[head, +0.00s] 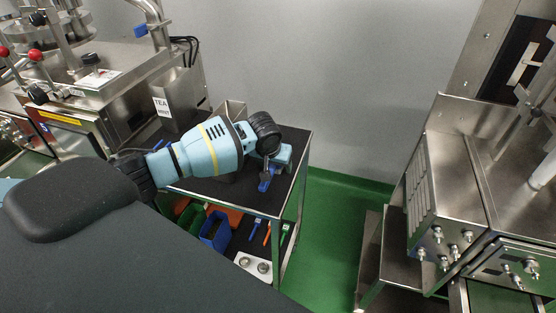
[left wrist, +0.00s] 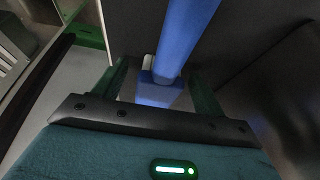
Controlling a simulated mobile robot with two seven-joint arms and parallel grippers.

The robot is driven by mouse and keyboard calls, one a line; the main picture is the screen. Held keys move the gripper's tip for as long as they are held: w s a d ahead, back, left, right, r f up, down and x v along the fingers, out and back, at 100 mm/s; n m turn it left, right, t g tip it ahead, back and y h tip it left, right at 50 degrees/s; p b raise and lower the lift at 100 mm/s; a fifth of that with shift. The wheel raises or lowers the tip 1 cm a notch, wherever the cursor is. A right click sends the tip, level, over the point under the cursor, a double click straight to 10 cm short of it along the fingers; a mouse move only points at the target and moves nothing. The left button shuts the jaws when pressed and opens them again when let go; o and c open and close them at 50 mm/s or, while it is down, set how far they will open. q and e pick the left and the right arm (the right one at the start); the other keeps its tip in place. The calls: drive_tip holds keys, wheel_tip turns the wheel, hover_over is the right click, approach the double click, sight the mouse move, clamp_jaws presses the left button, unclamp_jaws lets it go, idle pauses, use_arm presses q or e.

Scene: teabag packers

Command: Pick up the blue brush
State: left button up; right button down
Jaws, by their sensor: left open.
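The blue brush (head: 265,184) is on the black top of the cart, near its right edge, partly hidden by my left gripper (head: 268,172). In the left wrist view, a long blue handle (left wrist: 185,40) runs down from the top to a wider blue block (left wrist: 158,94). My left gripper (left wrist: 157,75) is open, with its two dark fingers on either side of the blue piece. I cannot tell whether the fingers touch it. My right gripper is not in view.
The cart's lower shelf holds a blue bin (head: 215,231), a green bin (head: 191,218) and several coloured tools, including an orange one (head: 267,234). A steel machine (head: 110,85) stands at the left. Another steel unit (head: 455,190) stands at the right, with green floor (head: 335,225) between.

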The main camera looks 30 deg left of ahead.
use_arm(q)
drive_tip(key=shift+c, duration=0.4)
drive_tip(key=c, duration=1)
drive_tip(key=shift+r, duration=0.1)
drive_tip(key=shift+c, duration=0.2)
wheel_tip(320, 180, up, 10)
drive_tip(key=shift+p, duration=0.35)
